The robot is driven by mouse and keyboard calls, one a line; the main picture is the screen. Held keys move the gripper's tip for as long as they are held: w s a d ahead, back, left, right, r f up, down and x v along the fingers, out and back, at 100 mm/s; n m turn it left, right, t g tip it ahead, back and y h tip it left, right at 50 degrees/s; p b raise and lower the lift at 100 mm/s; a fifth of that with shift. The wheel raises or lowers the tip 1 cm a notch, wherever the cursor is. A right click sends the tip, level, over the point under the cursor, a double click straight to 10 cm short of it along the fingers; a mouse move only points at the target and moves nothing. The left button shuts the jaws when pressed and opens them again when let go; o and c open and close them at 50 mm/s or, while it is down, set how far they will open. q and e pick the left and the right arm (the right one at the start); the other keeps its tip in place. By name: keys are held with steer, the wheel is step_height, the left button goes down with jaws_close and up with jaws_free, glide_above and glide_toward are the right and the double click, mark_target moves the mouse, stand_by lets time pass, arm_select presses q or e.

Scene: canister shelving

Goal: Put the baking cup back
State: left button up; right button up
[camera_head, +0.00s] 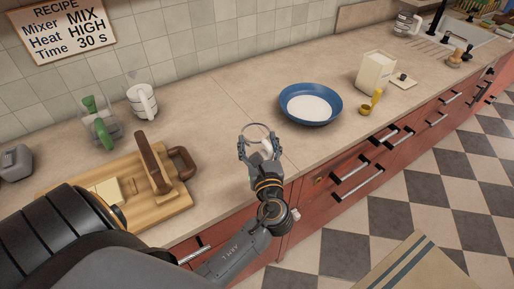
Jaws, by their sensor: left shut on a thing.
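My left gripper (260,151) is above the counter near its front edge, to the left of the blue plate. It is shut on a small, clear, round-rimmed cup (257,131) that looks like the baking cup. The fingers and wrist hide its lower part, so I cannot tell whether it touches the counter. My right gripper is not in view.
A blue plate (311,104) with white contents lies right of the gripper. Beyond it stand a white canister (376,72), a loose lid (403,81) and a yellow scoop (371,102). A wooden board (176,204) lies left. The counter behind the gripper is clear.

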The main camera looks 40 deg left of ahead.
mark_target(259, 149)
arm_select(q)
steer(key=shift+w+a+f, duration=0.35)
steer(key=shift+w+f, duration=0.1)
steer(key=shift+f, duration=0.15)
steer(key=shift+w+a+f, duration=0.3)
steer(key=shift+w+f, duration=0.1)
steer(key=shift+f, duration=0.2)
step_height(259, 149, down, 3)
steer(key=shift+w+a+f, duration=0.1)
steer(key=shift+w, duration=0.05)
steer(key=shift+f, duration=0.15)
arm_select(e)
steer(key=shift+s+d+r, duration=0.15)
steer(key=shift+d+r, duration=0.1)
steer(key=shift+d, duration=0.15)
arm_select(q)
steer(key=shift+f, duration=0.2)
steer(key=o, duration=1.5)
steer(key=shift+o, duration=0.2)
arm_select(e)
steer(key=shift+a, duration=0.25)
arm_select(q)
steer(key=shift+r, duration=0.15)
